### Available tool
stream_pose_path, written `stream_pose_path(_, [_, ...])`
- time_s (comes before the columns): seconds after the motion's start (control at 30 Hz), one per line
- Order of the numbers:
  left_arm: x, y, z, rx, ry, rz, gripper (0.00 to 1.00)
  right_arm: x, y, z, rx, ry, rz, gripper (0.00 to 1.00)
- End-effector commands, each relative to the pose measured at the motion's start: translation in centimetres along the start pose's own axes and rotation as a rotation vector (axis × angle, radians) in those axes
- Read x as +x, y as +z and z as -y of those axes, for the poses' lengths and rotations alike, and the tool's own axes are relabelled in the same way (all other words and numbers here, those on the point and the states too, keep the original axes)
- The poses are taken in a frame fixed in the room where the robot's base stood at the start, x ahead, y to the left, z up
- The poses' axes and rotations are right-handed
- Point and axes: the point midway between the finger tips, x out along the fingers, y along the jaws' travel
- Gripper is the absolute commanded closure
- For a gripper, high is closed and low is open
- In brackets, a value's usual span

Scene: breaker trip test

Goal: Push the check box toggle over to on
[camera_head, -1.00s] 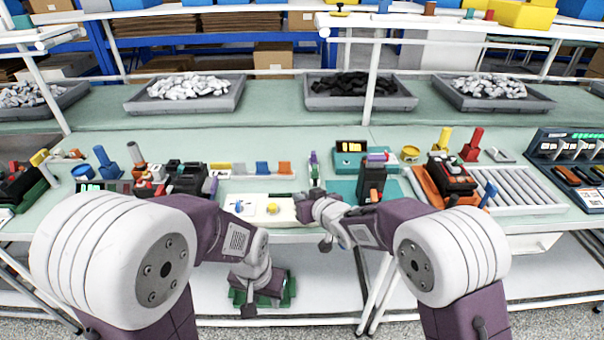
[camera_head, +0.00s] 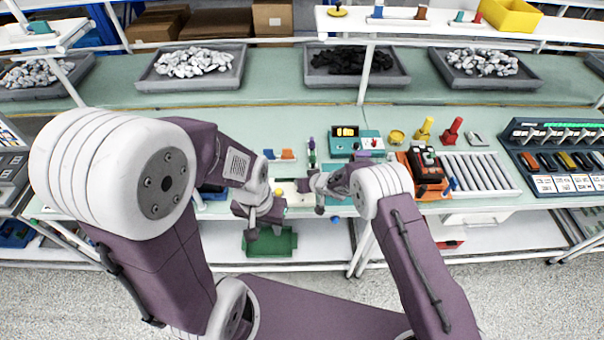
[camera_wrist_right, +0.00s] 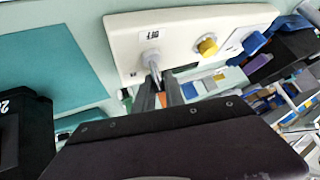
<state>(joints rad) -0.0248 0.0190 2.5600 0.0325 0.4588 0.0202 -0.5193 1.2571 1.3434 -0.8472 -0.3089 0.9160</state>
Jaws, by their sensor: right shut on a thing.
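The check box (camera_wrist_right: 182,40) is a cream panel with a silver toggle, a yellow knob (camera_wrist_right: 207,45) and a blue part at its right end in the right wrist view. The toggle (camera_wrist_right: 152,60) sticks out between the fingertips of my right gripper (camera_wrist_right: 160,86), which is shut on it. An upside-down OFF label shows beside the toggle's base. The fingers hide the lever's end, so its exact position is unclear. In the head view the box (camera_head: 296,194) is partly hidden by my grippers. My left gripper (camera_head: 263,230) hangs open and empty in front of the box's left side.
A green tray (camera_head: 270,254) sits on the lower shelf below my left gripper. A teal device (camera_head: 347,147) stands behind the box. An orange-and-black unit (camera_head: 428,178) and a roller rack (camera_head: 475,178) stand to the right.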

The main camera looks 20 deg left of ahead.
Motion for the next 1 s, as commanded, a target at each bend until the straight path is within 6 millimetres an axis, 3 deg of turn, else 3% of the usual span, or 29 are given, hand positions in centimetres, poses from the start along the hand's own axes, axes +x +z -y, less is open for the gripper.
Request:
stream_pose_path(0.5, [-0.70, -0.07, -0.01, 0.000, 0.000, 0.000, 0.64, 0.06, -0.01, -0.15, 0.006, 0.002, 0.009, 1.00])
stream_pose_path(0.53, [-0.70, -0.07, -0.01, 0.000, 0.000, 0.000, 0.64, 0.06, -0.01, -0.15, 0.006, 0.002, 0.009, 0.80])
stream_pose_path(0.6, [-0.70, -0.07, -0.01, 0.000, 0.000, 0.000, 0.64, 0.06, -0.02, -0.13, 0.005, 0.001, 0.009, 0.66])
stream_pose_path(1.0, [-0.51, -0.05, -0.01, 0.000, 0.000, 0.000, 0.64, -0.44, -0.06, -0.07, 0.005, 0.000, 0.008, 0.66])
